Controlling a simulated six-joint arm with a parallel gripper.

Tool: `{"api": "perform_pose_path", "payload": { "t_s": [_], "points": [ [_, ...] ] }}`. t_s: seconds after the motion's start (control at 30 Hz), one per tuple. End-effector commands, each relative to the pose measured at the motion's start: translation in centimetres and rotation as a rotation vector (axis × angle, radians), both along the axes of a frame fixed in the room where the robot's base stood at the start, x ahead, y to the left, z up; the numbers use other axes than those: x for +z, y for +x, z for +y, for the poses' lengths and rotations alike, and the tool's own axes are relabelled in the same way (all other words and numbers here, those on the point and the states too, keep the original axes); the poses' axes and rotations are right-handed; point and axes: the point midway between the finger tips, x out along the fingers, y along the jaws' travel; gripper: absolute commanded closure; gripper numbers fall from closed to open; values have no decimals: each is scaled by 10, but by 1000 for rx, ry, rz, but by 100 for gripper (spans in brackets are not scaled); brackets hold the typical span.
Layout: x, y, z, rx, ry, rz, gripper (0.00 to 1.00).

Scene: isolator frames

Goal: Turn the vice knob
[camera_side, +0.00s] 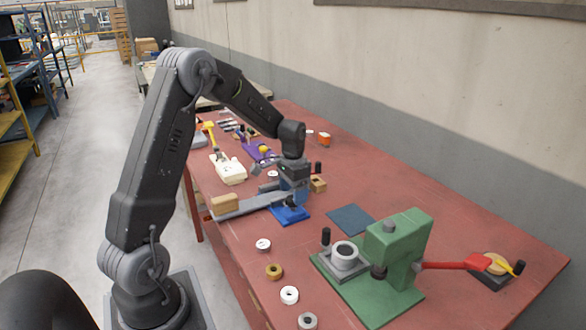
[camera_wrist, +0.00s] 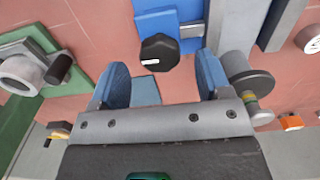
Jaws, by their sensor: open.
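The black faceted knob (camera_wrist: 159,48) with a small white mark shows in the wrist view in front of the blue vice (camera_wrist: 156,23). My gripper (camera_wrist: 160,72) is open and empty, with one blue finger to each side of the knob. The knob lies at or just beyond the fingertips, and I cannot tell if they touch it. In the side view the blue vice base (camera_side: 291,216) sits on the red table, and my gripper (camera_side: 292,192) points down just above it. The knob is mostly hidden there by my gripper.
A grey bar (camera_side: 250,203) with a wooden block (camera_side: 224,204) lies beside the vice. A green press (camera_side: 397,245) with a red handle stands at front right. Several rings lie along the near table edge (camera_side: 289,295). A dark blue mat (camera_side: 350,219) lies flat right of the vice.

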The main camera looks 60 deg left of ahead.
Motion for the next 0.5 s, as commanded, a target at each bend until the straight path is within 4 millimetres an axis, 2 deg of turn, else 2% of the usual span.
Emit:
{"api": "perform_pose_path", "payload": {
  "t_s": [0.3, 0.5],
  "points": [
    [72, 0, 0, 0, 3, -6, 29],
    [105, 0, 0, 0, 2, -4, 29]
  ]
}}
